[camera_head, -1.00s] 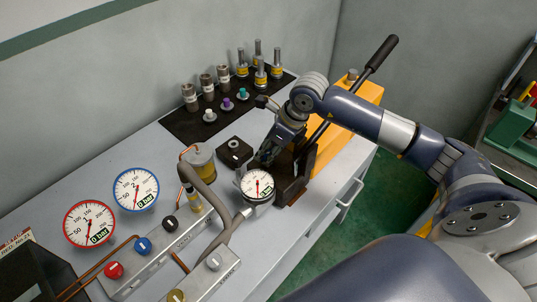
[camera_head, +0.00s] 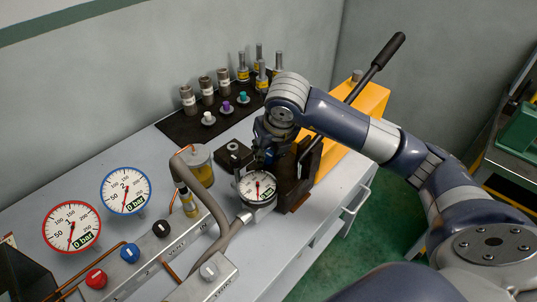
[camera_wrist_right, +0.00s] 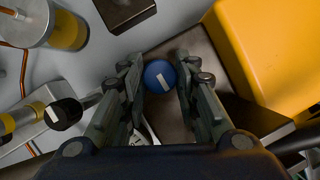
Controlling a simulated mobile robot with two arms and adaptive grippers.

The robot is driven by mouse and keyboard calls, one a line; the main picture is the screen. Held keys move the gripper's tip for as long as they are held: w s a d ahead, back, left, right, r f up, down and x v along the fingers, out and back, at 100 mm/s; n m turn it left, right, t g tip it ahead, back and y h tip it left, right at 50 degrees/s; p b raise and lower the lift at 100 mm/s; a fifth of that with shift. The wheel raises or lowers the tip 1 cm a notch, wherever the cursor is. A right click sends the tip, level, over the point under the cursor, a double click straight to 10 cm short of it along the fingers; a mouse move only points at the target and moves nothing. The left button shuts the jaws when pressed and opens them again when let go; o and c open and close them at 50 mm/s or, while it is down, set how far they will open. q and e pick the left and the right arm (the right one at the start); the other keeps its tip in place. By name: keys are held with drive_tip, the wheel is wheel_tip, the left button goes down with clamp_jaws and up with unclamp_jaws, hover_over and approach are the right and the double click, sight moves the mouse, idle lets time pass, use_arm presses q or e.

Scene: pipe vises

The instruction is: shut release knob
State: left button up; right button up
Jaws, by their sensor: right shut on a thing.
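A round blue knob (camera_wrist_right: 159,76) with a white line mark sits between the fingertips of my right gripper (camera_wrist_right: 160,82) in the right wrist view. The fingers are shut on it from both sides. The white line runs slantwise across the knob. In the head view my right gripper (camera_head: 270,152) points down at the dark block (camera_head: 293,181) just behind the small 0 bar gauge (camera_head: 257,187); the fingers largely hide the knob there. I take this knob to be the release knob; no label on it is readable. My left gripper is not in view.
The orange pump body (camera_head: 366,110) with its long black lever (camera_head: 380,65) stands just right of the gripper. A black square block (camera_head: 234,154) and a reservoir (camera_head: 198,162) are to the left.

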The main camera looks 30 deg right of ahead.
drive_tip(key=shift+m, duration=0.3)
drive_tip(key=o, duration=1.1)
drive_tip(key=shift+c, duration=0.2)
drive_tip(key=shift+r, duration=0.25)
drive_tip(key=v, duration=1.1)
drive_tip(key=shift+s+r, duration=0.2)
drive_tip(key=shift+r, duration=0.05)
drive_tip(key=shift+a, duration=0.1)
